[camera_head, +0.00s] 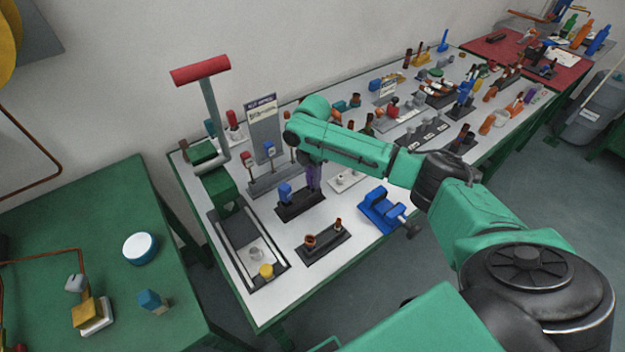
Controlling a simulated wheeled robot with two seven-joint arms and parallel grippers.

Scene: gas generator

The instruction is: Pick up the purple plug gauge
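The purple plug gauge (313,178) stands upright at the back right end of a small black stand (300,206) on the long white-topped table. A blue-topped gauge (285,192) stands at the other end of the same stand. My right arm reaches in from the lower right, and its wrist is directly above the purple gauge. My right gripper (313,163) points down at the gauge's top and overlaps it. The wrist hides most of the gripper, and its fingers are too small to tell whether they are closed. My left gripper is not in view.
A blue vise (383,210) stands right of the stand, and a black holder with brown pieces (323,243) is in front. A red-handled green press (215,165) and an upright sign (264,128) stand at the back left. A green table (95,215) is at the left.

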